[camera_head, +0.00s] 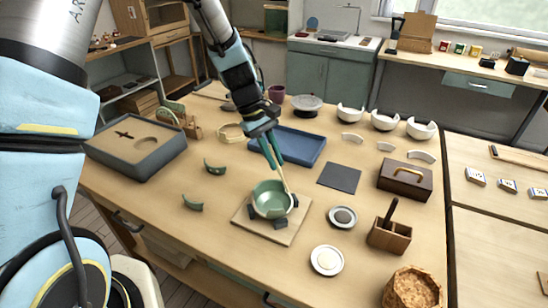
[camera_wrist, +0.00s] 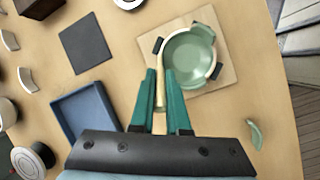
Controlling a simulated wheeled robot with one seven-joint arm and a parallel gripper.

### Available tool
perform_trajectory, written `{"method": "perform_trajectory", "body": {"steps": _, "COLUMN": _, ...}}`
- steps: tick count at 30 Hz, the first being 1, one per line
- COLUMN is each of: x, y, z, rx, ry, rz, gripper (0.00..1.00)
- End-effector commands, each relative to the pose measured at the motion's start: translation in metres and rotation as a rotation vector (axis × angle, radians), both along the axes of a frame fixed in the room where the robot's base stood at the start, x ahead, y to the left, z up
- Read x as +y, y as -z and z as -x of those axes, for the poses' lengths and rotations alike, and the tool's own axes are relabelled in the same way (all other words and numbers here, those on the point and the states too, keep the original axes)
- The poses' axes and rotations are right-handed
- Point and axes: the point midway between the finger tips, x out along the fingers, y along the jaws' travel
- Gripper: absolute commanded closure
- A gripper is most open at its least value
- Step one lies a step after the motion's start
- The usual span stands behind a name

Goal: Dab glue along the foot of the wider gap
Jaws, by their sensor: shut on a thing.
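A green bowl (camera_head: 272,199) stands on a square wooden board (camera_head: 247,222) with dark blocks around its foot. My gripper (camera_head: 273,160) is shut on a thin pale wooden stick (camera_head: 285,180), whose low end is at the bowl's far right rim. In the wrist view my gripper (camera_wrist: 161,72) has the stick (camera_wrist: 160,92) between its teal fingers. Two green shards (camera_head: 214,168) (camera_head: 193,203) lie left of the board. I cannot make out the gaps or any glue.
A blue tray (camera_head: 300,146) lies behind the bowl, a dark mat (camera_head: 339,177) to the right. A brown box (camera_head: 405,179), a wooden holder (camera_head: 389,236), a dark-filled dish (camera_head: 343,217) and a white dish (camera_head: 326,260) stand at right. The front-left table is clear.

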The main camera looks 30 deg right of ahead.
Motion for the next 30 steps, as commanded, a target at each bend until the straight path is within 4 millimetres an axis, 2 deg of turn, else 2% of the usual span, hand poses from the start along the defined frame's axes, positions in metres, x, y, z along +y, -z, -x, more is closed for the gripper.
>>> {"method": "perform_trajectory", "body": {"steps": 30, "x": 0.000, "y": -0.064, "z": 0.000, "rx": 0.000, "ry": 0.000, "rz": 0.000, "gripper": 1.00}}
